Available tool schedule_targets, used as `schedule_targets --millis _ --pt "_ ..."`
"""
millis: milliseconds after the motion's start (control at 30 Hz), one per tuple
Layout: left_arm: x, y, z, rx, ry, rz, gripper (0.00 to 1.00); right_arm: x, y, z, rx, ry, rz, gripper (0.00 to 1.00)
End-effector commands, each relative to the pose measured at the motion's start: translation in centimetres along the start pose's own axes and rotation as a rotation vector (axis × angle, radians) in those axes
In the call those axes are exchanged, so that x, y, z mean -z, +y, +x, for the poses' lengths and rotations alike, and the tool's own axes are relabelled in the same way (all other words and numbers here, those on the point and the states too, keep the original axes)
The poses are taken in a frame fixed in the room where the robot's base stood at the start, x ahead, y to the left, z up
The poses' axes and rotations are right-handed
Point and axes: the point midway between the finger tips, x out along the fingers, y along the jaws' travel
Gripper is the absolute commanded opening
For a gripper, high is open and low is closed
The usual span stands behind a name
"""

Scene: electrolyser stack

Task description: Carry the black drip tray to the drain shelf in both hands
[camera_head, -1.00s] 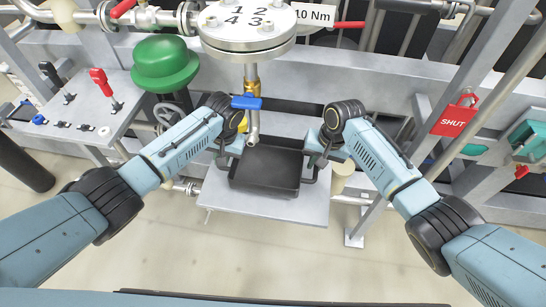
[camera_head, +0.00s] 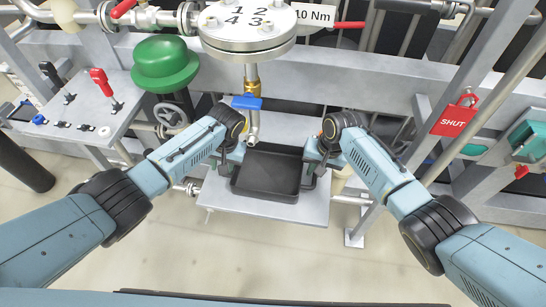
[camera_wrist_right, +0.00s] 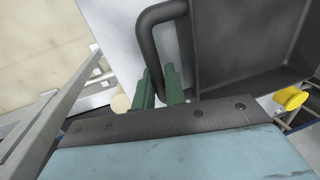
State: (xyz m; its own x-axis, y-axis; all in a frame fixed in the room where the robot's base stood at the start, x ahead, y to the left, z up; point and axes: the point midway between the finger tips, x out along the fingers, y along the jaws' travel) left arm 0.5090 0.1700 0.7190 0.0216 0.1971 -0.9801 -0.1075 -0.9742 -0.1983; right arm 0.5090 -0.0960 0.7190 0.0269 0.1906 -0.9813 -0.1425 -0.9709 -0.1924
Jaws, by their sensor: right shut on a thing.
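The black drip tray (camera_head: 268,172) is a shallow rectangular pan below the pipe outlet with the blue-handled valve. It appears level, over a grey plate (camera_head: 290,213); I cannot tell whether it touches it. My right gripper (camera_head: 312,170) is at the tray's right side. In the right wrist view its green fingers (camera_wrist_right: 160,88) are shut on the tray's black tube handle (camera_wrist_right: 151,45), beside the tray's wall (camera_wrist_right: 235,70). My left gripper (camera_head: 235,166) is at the tray's left side; its fingers are too small and partly hidden to show whether they are shut.
The pipe outlet (camera_head: 252,136) with its blue valve handle (camera_head: 247,102) hangs close behind the tray. A green knob (camera_head: 165,63) and a switch panel (camera_head: 80,110) are at left. A red SHUT tag (camera_head: 453,121) hangs at right. The floor in front is clear.

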Motion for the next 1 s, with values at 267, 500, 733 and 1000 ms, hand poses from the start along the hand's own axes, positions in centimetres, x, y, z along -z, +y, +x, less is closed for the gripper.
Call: schedule_targets --millis 267,500,733,1000 --pt "-0.12 0.2 0.08 -0.003 -0.002 0.002 0.38 -0.01 -0.07 -0.01 0.001 0.001 -0.002 0.21" --pt "-0.12 0.28 0.06 -0.004 -0.002 0.003 0.38 -0.02 -0.16 -0.01 0.003 0.001 -0.002 0.38" --pt "-0.1 0.35 0.02 -0.006 -0.001 0.003 0.38 -0.03 -0.24 -0.02 0.004 0.001 -0.002 0.38" --pt "-0.08 0.33 0.0 -0.006 0.0 0.003 0.27 -0.04 -0.3 -0.03 0.005 0.001 -0.003 0.38"
